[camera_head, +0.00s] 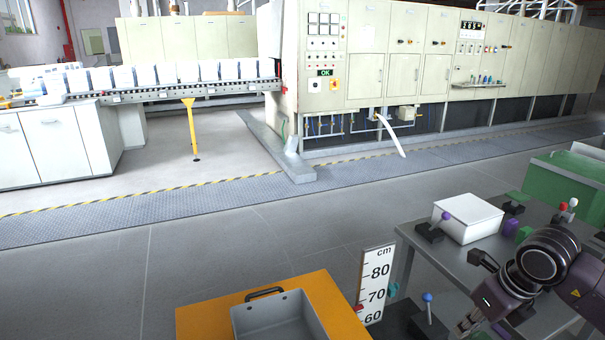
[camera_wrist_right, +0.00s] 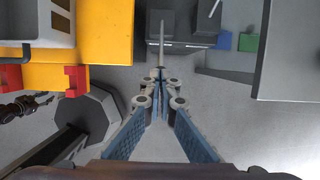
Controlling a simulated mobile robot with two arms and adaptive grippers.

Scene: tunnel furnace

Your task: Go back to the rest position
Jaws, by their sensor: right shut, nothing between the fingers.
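My right gripper (camera_head: 466,325) is low at the right in the head view, beside the front edge of the grey metal table. In the right wrist view its two blue-padded fingers (camera_wrist_right: 158,78) come together at the tips, shut and empty. A thin light rod-like shape stands just beyond the tips in that view; I cannot tell what it belongs to. My left gripper does not show in the head view.
The grey table (camera_head: 405,262) holds a white box (camera_head: 466,217) and several joystick levers. An orange cart (camera_head: 195,322) with a grey bin (camera_head: 275,318) stands left of my right gripper, with a centimetre scale (camera_head: 375,284) beside it. The furnace (camera_head: 400,70) is far back; open floor lies between.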

